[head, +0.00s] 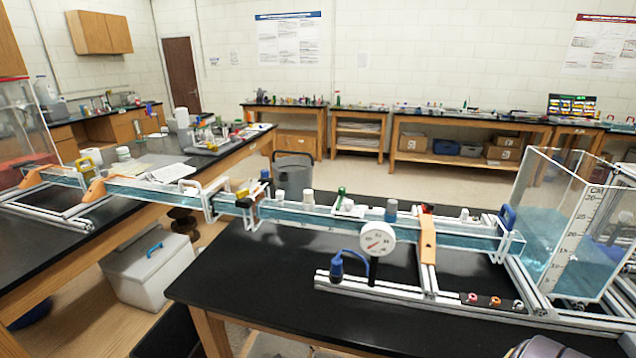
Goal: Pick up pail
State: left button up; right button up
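A grey pail (294,178) with a dark handle around its rim is in the middle of the head view. It stands upright behind the far edge of the near black bench. Its lower part is hidden by the bench and the clear water channel (330,219). I cannot tell what it rests on. Neither of my grippers can be made out in this view. A small rounded grey part shows at the bottom right edge, too cropped to identify.
The near black bench (257,293) carries an extrusion frame, a round dial (377,239) and a clear water tank (575,225). The channel bridges the gap to the left bench. A white box with a blue handle (148,270) stands in that gap. Open floor lies behind the pail.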

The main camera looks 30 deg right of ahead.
aim_at(292, 175)
jog(key=i+z, duration=0.15)
jog(key=z, duration=0.3)
jog(key=i+j+z, duration=0.1)
jog(key=z, duration=0.35)
jog(key=i+j+z, duration=0.1)
jog(key=z, duration=0.35)
jog(key=i+j+z, duration=0.1)
jog(key=j+z, duration=0.2)
jog(key=z, duration=0.15)
jog(key=i+j+z, duration=0.15)
jog(key=z, duration=0.2)
jog(key=i+j+z, duration=0.1)
jog(key=j+z, duration=0.15)
jog(key=z, duration=0.15)
jog(key=j, duration=0.1)
jog(key=k+u, duration=0.05)
